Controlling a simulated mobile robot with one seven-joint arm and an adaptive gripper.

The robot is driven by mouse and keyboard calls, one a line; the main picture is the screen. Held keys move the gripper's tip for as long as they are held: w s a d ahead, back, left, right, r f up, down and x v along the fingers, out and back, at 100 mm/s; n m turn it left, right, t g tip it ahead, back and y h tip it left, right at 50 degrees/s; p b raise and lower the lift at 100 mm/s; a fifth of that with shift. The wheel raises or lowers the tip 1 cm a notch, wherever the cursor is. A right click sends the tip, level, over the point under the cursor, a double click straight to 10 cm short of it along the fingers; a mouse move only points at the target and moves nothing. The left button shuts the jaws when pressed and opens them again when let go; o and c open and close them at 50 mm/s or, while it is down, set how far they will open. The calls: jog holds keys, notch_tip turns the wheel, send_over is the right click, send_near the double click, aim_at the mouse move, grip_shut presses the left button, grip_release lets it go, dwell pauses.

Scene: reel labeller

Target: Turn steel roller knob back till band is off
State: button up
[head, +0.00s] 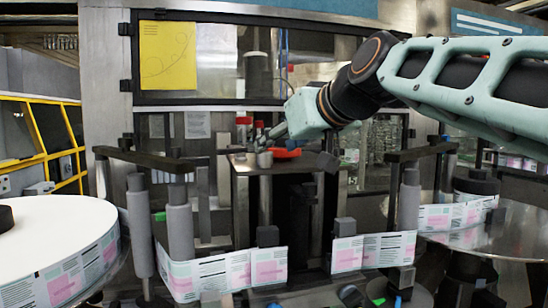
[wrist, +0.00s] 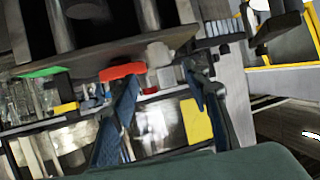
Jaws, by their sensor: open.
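A small grey steel knob (head: 265,160) sits on the dark top plate of the central unit, beside a red part (head: 286,153); I take it for the roller knob. In the wrist view a grey knob (wrist: 166,78) shows near the red part (wrist: 122,71). My gripper (head: 268,139) is open just above and beside the knob. In the wrist view its two fingers (wrist: 162,82) stand apart with the knob between their tips in the picture; contact cannot be told. The label band (head: 270,267), white with pink patches, runs around grey rollers (head: 180,235) below. The knob's turn position is not readable.
A white reel (head: 50,235) stands at left and a steel disc (head: 500,240) at right. Dark bars (head: 148,160) top the rollers on both sides. A glazed panel with a yellow sheet (head: 168,55) rises behind. Yellow framing (head: 40,150) stands at left.

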aim_at(266, 152)
jog(key=x, duration=0.7)
jog(key=shift+w+f, duration=0.1)
jog(key=shift+w, duration=0.05)
jog(key=shift+c, duration=0.2)
grip_shut()
jog(key=shift+n+g+y+b, duration=0.3)
jog(key=shift+n, duration=0.1)
jog(key=shift+w+d+n+g+y, duration=0.1)
jog(key=shift+n+g+y, duration=0.3)
jog(key=shift+n+y, duration=0.35)
jog(key=n+g+y+p, duration=0.1)
jog(key=n+g+y, duration=0.1)
jog(key=n, duration=0.1)
jog(key=shift+g, duration=0.4)
jog(key=n+g+y+p, duration=0.1)
jog(key=p, duration=0.1)
jog(key=n+g+y+p, duration=0.1)
jog(key=n+g+p, duration=0.1)
jog(key=shift+r+p, duration=0.3)
jog(key=shift+r, duration=0.05)
jog(key=n+g+p, duration=0.2)
jog(key=g+p, duration=0.1)
jog(key=shift+f+n+y, duration=0.2)
jog(key=shift+n+y, duration=0.05)
jog(key=shift+y, duration=0.1)
jog(key=shift+f, duration=0.15)
